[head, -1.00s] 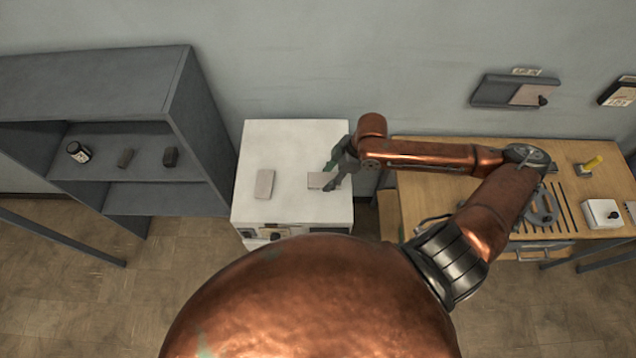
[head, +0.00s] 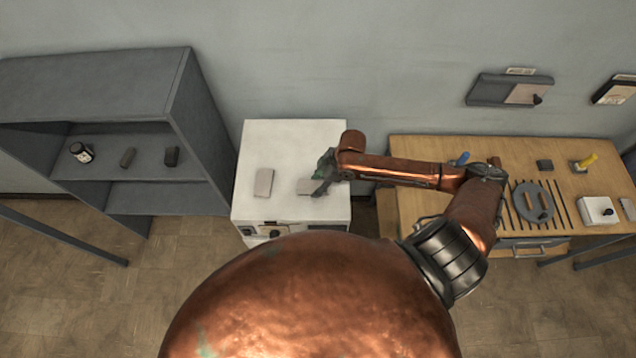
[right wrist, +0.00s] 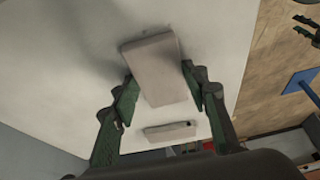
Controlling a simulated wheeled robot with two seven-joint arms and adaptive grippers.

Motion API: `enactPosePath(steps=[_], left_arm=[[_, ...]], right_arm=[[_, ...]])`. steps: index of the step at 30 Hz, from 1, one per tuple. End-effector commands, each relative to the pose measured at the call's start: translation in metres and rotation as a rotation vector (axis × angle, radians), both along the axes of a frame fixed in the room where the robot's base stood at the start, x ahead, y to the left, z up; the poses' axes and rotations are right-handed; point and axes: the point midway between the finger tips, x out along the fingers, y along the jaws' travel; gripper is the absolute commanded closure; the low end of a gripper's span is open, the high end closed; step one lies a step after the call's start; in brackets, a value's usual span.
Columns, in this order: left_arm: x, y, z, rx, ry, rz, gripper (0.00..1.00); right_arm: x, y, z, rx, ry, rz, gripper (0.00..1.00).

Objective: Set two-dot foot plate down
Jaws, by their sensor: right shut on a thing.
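My right gripper (head: 322,186) is over the right half of the white cabinet top (head: 290,140). It is shut on a pale greyish-pink foot plate (head: 305,187), which also shows between the fingertips in the right wrist view (right wrist: 156,66). There the plate is tilted in the picture, with a soft shadow beside its far end. I cannot tell whether it touches the cabinet top, and no dots can be made out on it. A second pale plate (head: 264,183) lies flat on the cabinet top to the left. My left gripper is not in view.
A grey shelf unit (head: 90,95) with several small items stands left. A wooden bench (head: 410,150) with a round grey part (head: 532,200) stands right. Bare cabinet top lies behind and between the plates. In the wrist view, a pale strip with a dark spot (right wrist: 170,132) shows nearer the gripper's base.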

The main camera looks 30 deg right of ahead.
Motion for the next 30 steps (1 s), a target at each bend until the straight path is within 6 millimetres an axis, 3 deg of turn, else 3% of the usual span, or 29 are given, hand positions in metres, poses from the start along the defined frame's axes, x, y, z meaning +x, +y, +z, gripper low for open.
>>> enactPosePath(steps=[1, 2, 9, 20, 30], left_arm=[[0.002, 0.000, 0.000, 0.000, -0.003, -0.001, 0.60], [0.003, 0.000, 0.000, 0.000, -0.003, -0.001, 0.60], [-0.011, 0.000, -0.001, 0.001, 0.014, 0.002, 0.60], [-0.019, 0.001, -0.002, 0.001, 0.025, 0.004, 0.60], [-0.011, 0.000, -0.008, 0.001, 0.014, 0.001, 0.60]], right_arm=[[0.000, 0.000, -0.001, 0.001, -0.001, 0.000, 0.92], [0.000, 0.000, -0.002, 0.000, 0.000, 0.000, 0.58], [0.000, 0.000, -0.001, 0.000, 0.000, 0.000, 0.41], [0.000, -0.002, 0.003, -0.002, -0.001, -0.001, 0.41], [-0.013, -0.022, 0.059, -0.004, -0.001, 0.001, 0.41]])
